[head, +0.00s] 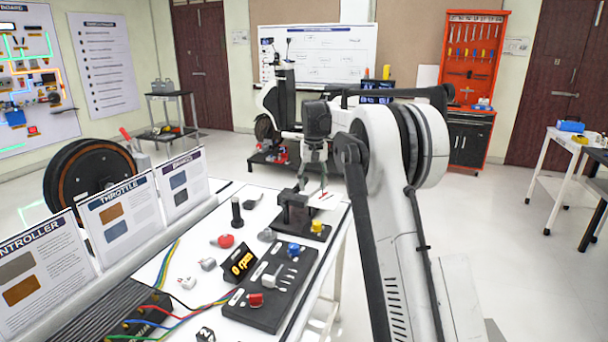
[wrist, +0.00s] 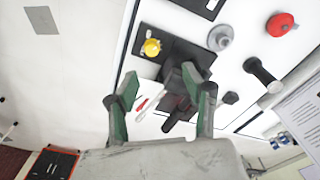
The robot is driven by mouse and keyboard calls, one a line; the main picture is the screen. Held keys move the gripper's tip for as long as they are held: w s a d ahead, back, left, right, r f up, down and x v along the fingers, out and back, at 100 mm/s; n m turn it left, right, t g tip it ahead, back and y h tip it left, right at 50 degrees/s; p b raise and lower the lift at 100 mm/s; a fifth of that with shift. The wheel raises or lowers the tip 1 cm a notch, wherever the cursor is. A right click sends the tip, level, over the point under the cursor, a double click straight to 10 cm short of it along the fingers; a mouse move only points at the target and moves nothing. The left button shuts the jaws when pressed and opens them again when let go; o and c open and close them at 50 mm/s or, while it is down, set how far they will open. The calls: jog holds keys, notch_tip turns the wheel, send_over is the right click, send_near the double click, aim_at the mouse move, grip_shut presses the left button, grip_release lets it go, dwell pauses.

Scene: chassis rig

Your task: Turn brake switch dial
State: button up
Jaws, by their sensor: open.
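My gripper (head: 313,182) is open and empty, pointing down above the far right end of the white bench. In the wrist view its green fingers (wrist: 160,78) are spread over a black block (wrist: 196,58) with a dark lever-like part. A black panel nearer the camera carries a blue dial (head: 294,250) and a red dial (head: 255,300). No readable label shows which one is the brake switch dial.
A "0 rpm" display (head: 239,263), a red knob (head: 224,241) and a black upright post (head: 236,212) stand on the bench. Signboards labelled controller (head: 43,262) and throttle (head: 118,221) line its left side. Coloured wires cross the near end.

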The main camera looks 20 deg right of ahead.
jog(key=s+a+r+t, duration=0.1)
jog(key=s+a+r, duration=0.6)
jog(key=s+r, duration=0.1)
jog(key=shift+s+a+n+t, duration=0.15)
jog(key=shift+s+n+t, duration=0.15)
jog(key=shift+s+n, duration=0.15)
dwell(0.4)
jog(key=s+a+r+t, duration=0.15)
jog(key=s+a, duration=0.25)
jog(key=s, duration=0.5)
jog(key=s+a+r+t, duration=0.1)
jog(key=s+a+r, duration=0.1)
jog(key=s+a, duration=0.5)
jog(key=s+a+f+n+t, duration=0.1)
jog(key=s+f, duration=0.4)
jog(key=s, duration=0.6)
jog(key=s+a+f+n+t, duration=0.1)
jog(key=s+a+f, duration=0.1)
jog(key=s+f, duration=0.4)
jog(key=s, duration=0.5)
jog(key=shift+a, duration=0.2)
